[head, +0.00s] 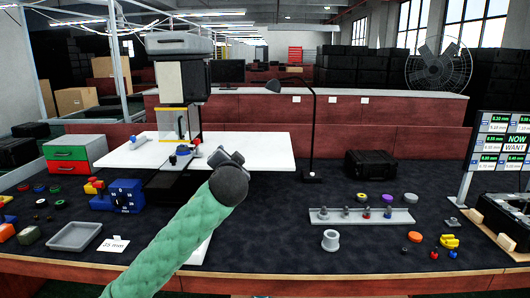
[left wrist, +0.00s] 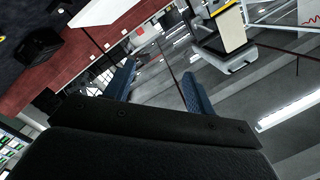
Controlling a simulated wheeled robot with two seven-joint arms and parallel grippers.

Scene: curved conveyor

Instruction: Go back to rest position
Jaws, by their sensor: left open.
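My left arm, in a green sleeve, rises from the bottom of the head view over the dark worktable (head: 290,250). It ends in a dark wrist with the left gripper (head: 222,157) raised above the table, in front of the white boards. The fingers are small there. In the left wrist view the left gripper (left wrist: 158,90) shows two blue fingers spread apart with nothing between them. That view is strongly tilted. My right gripper is in neither view.
A grey tray (head: 74,236), a blue box (head: 126,196) and a drawer unit (head: 76,153) stand left. A lamp (head: 312,125), black case (head: 370,165), grey rack (head: 360,215) and grey ring (head: 330,240) stand right of the arm. A display (head: 497,150) stands far right.

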